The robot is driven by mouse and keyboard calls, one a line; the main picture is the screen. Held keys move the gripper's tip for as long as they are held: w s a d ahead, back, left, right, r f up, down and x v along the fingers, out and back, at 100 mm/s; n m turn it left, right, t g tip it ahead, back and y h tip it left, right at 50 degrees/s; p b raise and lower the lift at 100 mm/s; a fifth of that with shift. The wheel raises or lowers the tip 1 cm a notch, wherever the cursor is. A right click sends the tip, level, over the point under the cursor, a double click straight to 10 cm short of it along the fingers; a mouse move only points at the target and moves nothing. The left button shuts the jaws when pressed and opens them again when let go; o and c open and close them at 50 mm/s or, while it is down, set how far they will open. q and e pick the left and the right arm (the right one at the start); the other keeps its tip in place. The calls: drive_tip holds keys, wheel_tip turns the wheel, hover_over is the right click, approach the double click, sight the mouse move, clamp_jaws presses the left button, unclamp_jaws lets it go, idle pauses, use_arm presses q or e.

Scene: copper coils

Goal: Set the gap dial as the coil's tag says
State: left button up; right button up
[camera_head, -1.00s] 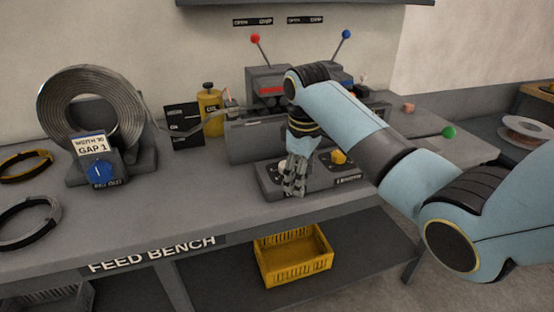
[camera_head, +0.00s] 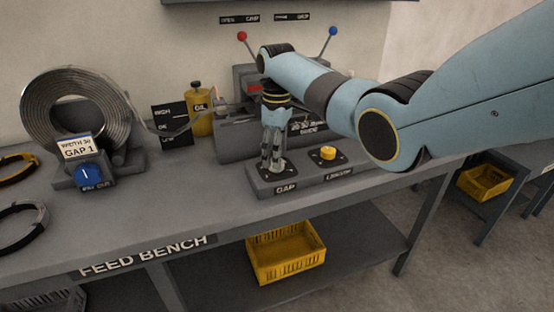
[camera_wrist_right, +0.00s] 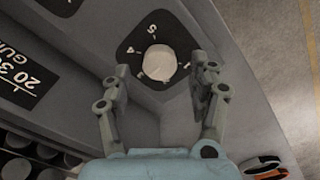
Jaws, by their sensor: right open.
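The steel coil (camera_head: 72,108) stands at the left of the bench; its white tag (camera_head: 77,147) reads "WIDTH 30" and "GAP 1". The gap dial is on the control box (camera_head: 315,179) above the "GAP" label. In the head view my right gripper (camera_head: 271,163) points down over it and hides most of it. In the right wrist view the pale round gap dial (camera_wrist_right: 160,64) sits on a black numbered plate, between the open fingers of my right gripper (camera_wrist_right: 161,68). The fingers look apart from the knob. Its setting is unclear. My left gripper is out of view.
A yellow knob (camera_head: 328,153) sits right of the gap dial on the same box. A blue knob (camera_head: 88,175) is below the coil tag. A yellow oil bottle (camera_head: 201,109) and red and blue levers are behind. A yellow crate (camera_head: 286,254) is under the bench.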

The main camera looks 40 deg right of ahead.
drive_tip(key=shift+f, duration=1.25)
drive_tip(key=c, duration=1.1)
